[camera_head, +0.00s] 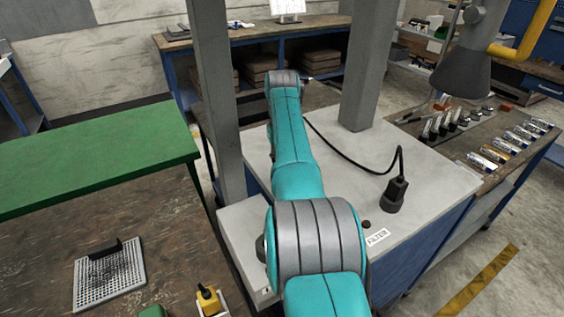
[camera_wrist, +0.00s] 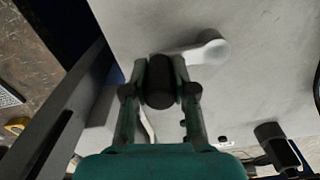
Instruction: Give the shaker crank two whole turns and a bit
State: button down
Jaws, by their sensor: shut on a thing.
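In the wrist view the crank's dark round handle (camera_wrist: 159,88) sits between the two fingertips of my gripper (camera_wrist: 160,76), which is shut on it. A pale crank arm (camera_wrist: 185,52) runs from the handle to the right, up to a rounded hub (camera_wrist: 212,47) over the light grey surface. In the head view my own arm reaches away over the grey cabinet, and the gripper and crank are hidden behind it.
The grey cabinet top (camera_head: 430,165) carries a black corded device (camera_head: 396,192), a FILTER label (camera_head: 377,237) and grey posts (camera_head: 372,65) beside my arm. A green-topped bench (camera_head: 90,150) stands left. A perforated tray (camera_head: 110,275) lies on the brown table at lower left.

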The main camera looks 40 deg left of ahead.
jog(key=shift+a, duration=0.15)
dwell(0.4)
jog(key=c, duration=0.9)
grip_release()
jog(key=shift+r, duration=3.75)
